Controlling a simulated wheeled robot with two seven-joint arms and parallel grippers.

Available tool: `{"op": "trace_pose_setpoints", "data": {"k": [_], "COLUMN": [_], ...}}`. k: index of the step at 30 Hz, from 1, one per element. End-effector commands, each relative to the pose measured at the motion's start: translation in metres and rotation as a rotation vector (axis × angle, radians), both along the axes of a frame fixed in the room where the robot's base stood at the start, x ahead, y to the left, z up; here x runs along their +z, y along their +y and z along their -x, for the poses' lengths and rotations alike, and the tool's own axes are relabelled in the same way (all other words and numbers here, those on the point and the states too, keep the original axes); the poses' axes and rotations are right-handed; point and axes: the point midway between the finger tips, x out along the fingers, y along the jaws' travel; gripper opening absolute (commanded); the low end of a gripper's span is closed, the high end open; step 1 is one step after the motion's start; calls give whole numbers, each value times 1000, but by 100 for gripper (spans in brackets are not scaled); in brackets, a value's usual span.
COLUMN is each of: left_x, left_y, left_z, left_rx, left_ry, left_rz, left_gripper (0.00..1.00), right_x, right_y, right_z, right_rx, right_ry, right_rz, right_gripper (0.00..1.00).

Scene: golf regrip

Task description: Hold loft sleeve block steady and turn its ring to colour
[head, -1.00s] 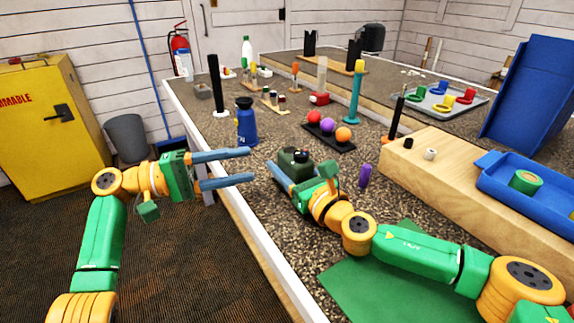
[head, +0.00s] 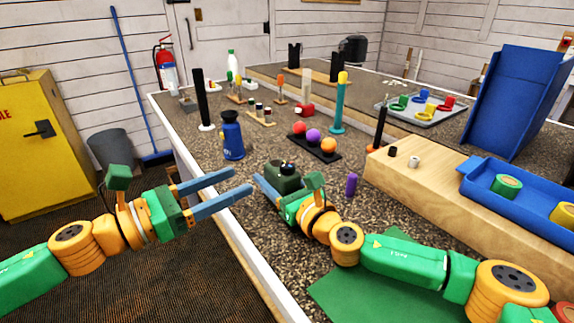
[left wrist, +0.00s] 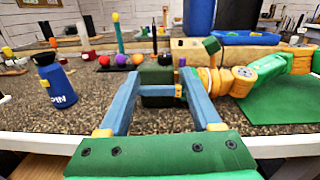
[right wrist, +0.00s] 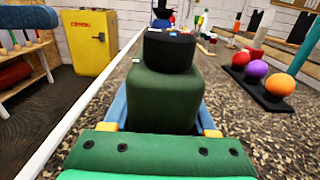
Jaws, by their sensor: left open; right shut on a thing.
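The loft sleeve block is a dark green block (right wrist: 165,100) with a black ring (right wrist: 169,50) on top. It stands upright on the worktop near the front edge. My right gripper (head: 268,188) is shut on the block; in the right wrist view its blue fingers lie along the block's two sides. My left gripper (head: 240,184) is open and empty, to the left of the block and apart from it in the head view. In the left wrist view the block (left wrist: 157,88) shows between and beyond the open fingers. The ring's colour marks are too small to read.
A blue bottle (head: 232,138) stands behind the left gripper. A black tray (head: 318,152) of coloured balls lies behind the block, and a purple piece (head: 351,185) stands to its right. A green mat (head: 375,290) lies in front. A wooden riser with a blue tray (head: 525,205) is at right.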

Motion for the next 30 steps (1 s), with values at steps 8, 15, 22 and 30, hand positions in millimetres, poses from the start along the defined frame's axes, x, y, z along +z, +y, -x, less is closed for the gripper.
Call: {"op": "trace_pose_setpoints", "data": {"k": [8,15,22,30], "left_x": [-5,-5,-5,-5], "left_y": [-50,-91,-101,-101], "left_z": [-24,-55,-63,-63], "left_rx": [-31,-26,-23,-23], "left_ry": [-34,-33,-31,-31], "left_rz": [-42,-40,-39,-38], "left_gripper": [65,65,65,33], "right_x": [0,0,0,0], "right_y": [0,0,0,0], "right_z": [0,0,0,0], "right_rx": [0,0,0,0], "right_ry": [0,0,0,0], "right_rz": [0,0,0,0], "right_gripper": [0,0,0,0]}}
